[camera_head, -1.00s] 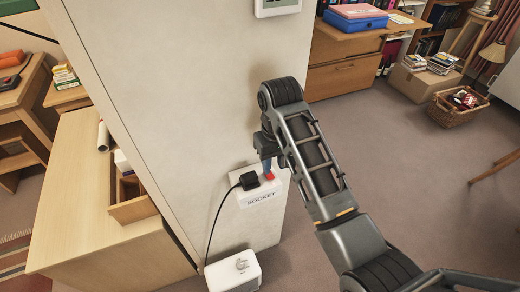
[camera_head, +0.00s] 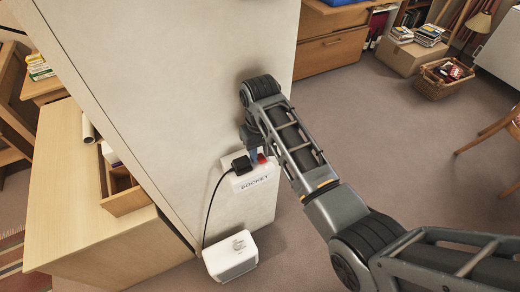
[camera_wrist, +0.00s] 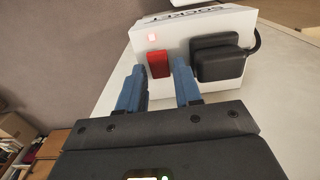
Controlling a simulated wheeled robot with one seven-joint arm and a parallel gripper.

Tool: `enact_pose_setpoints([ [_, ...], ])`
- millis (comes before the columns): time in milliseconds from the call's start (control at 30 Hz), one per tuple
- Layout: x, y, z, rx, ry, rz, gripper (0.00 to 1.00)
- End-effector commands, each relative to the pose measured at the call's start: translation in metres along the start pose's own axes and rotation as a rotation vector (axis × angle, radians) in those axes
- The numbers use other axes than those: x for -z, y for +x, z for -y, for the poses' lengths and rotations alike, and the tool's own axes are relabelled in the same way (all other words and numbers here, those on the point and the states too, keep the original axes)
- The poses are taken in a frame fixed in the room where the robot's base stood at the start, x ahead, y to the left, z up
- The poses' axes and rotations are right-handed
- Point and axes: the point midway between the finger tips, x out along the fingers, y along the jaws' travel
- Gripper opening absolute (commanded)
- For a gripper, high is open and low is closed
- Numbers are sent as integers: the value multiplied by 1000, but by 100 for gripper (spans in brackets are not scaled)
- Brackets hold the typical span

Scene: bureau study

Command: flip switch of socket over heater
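The white socket (camera_head: 255,178), labelled SOCKET, is on the side of the pale wall panel, above the white box-shaped heater (camera_head: 230,257). Its red switch (camera_head: 262,158) sits beside a black plug (camera_head: 241,164). The black plug (camera_wrist: 215,58) is to the right. My gripper (camera_wrist: 158,80) is open and empty, pointing at the switch; I cannot tell if a finger touches the socket.
A black cord (camera_head: 210,210) runs from the plug down towards the heater. A wooden desk (camera_head: 85,200) with an open drawer stands left of the panel. A wicker basket (camera_head: 438,87) and a cardboard box (camera_head: 412,58) are at the back right. The floor between is clear.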

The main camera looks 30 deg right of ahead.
Motion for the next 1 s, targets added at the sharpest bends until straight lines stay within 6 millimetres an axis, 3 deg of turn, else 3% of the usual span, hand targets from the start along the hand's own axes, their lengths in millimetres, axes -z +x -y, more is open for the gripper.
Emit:
enact_pose_setpoints([
  [233, 0, 1, 0, 0, 0, -1, 34],
  [600, 0, 1, 0, 0, 0, -1, 0],
  [800, -1, 1, 0, 0, 0, -22, 0],
  [1000, -6, 1, 0, 0, 0, -157, 0],
])
